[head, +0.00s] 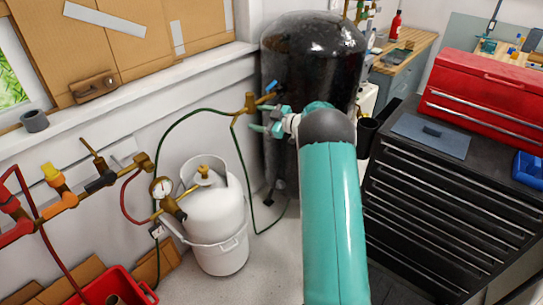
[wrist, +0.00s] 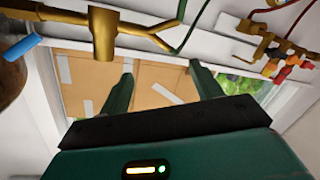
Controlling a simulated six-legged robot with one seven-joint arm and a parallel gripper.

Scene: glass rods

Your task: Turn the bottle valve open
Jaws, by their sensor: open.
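The white gas bottle (head: 217,220) stands upright on the floor against the wall in the head view. Its brass bottle valve (head: 203,172) sits on top inside the white collar, with a gauge (head: 161,187) and brass regulator at its left. My gripper (head: 264,120) is up and to the right of the bottle, apart from the valve. In the wrist view my gripper (wrist: 161,68) has its two teal fingers spread, with nothing between them. The bottle and its valve do not show in the wrist view.
A brass fitting (head: 251,103) with a blue lever (head: 266,98) is close to my gripper. A green hose (head: 185,118) loops behind the bottle. A dark tank (head: 312,60) stands behind my arm, a black tool chest (head: 440,200) at right. Brass pipes (head: 60,205) are at left.

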